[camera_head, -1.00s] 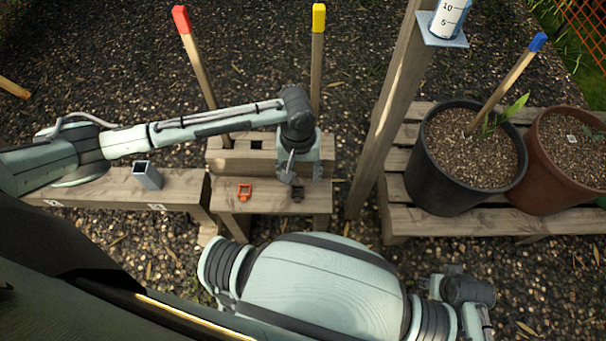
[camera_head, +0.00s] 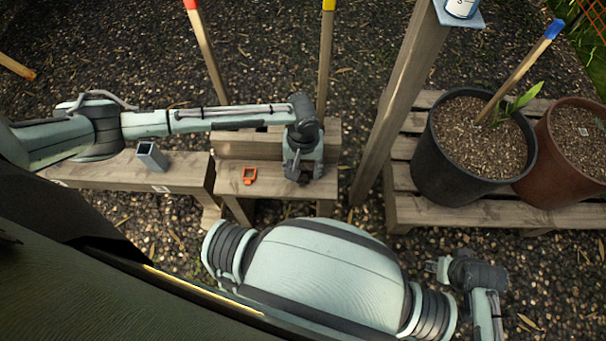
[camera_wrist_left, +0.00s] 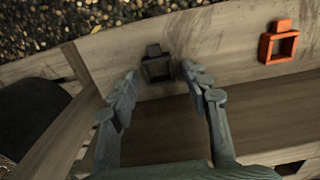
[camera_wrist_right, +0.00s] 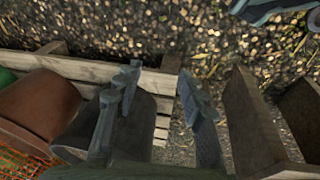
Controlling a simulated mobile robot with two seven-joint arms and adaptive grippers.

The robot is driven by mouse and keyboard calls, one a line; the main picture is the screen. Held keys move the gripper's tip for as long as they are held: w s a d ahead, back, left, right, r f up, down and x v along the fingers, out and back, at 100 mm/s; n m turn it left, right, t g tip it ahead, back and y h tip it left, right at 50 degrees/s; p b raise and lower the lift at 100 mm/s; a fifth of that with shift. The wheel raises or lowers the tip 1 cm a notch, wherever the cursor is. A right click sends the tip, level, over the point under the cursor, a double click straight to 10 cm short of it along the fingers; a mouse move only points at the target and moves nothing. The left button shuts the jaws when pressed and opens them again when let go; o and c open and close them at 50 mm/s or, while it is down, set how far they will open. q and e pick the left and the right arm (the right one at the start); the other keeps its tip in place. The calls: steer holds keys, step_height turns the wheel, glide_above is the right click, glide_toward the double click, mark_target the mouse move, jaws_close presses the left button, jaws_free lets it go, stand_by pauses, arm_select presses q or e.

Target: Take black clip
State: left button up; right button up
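The black clip (camera_wrist_left: 157,66), a small square frame with a tab, lies on the wooden bench in the left wrist view. My left gripper (camera_wrist_left: 160,74) is open, with one finger to each side of the clip's near part and no visible grip on it. In the head view my left gripper (camera_head: 302,174) points down over the bench and hides the clip. My right gripper (camera_wrist_right: 159,70) is open and empty, away from the bench; it also shows in the head view (camera_head: 440,268).
An orange clip (camera_head: 249,176) lies on the same bench (camera_head: 230,186), left of my left gripper. A grey square tube (camera_head: 152,157) stands on the bench at left. A wooden post (camera_head: 395,110) and a black pot (camera_head: 433,165) are at right.

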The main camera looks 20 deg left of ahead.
arm_select(q)
steer(key=c, duration=0.5)
